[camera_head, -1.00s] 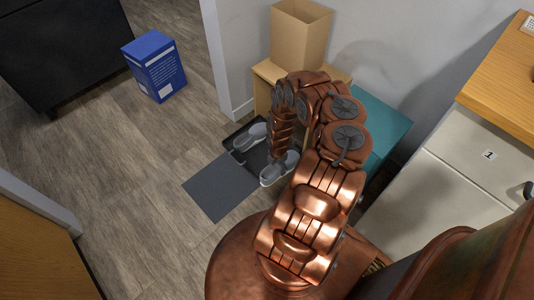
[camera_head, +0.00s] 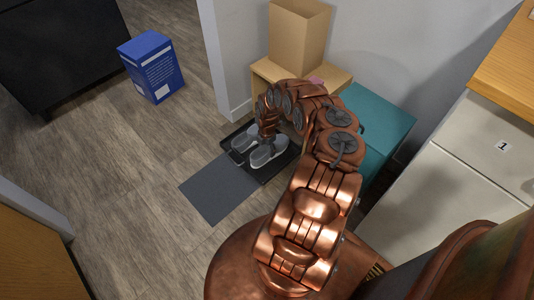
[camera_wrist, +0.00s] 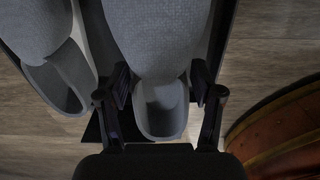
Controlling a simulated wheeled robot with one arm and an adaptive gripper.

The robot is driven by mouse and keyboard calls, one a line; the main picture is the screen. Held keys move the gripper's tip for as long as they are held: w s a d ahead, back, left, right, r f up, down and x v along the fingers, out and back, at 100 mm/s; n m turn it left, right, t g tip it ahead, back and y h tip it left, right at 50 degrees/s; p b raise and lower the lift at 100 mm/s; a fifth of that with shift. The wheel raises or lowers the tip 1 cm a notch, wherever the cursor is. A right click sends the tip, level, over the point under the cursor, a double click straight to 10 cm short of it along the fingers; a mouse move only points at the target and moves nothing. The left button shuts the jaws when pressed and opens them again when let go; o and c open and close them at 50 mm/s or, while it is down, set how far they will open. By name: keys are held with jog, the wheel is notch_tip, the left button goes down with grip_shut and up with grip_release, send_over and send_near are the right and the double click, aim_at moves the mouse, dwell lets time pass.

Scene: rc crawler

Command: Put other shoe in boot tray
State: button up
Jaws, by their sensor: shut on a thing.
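The held grey shoe (camera_head: 268,152) has a pale sole and shows inside the outline of the black boot tray (camera_head: 268,177). My gripper (camera_wrist: 160,85) is shut on this shoe, with one finger on each side of its heel end; the held shoe (camera_wrist: 162,112) fills the middle of the wrist view. The other grey shoe (camera_head: 244,138) lies in the tray to its left, and it also shows at the left of the wrist view (camera_wrist: 60,75). The two shoes are side by side. I cannot tell whether the held shoe touches the tray floor.
A dark grey mat (camera_head: 218,188) lies in front of the tray. A wooden bench (camera_head: 262,90) with a cardboard box (camera_head: 297,35) and a teal box (camera_head: 375,125) stand behind and right. A blue box (camera_head: 152,68) stands on open floor at the back left.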

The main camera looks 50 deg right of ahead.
notch_tip(320, 180, down, 4)
jog(key=shift+r+b, duration=0.1)
jog(key=shift+b, duration=0.75)
jog(key=shift+r, duration=0.1)
jog(key=o, duration=1.5)
jog(key=shift+c, duration=0.2)
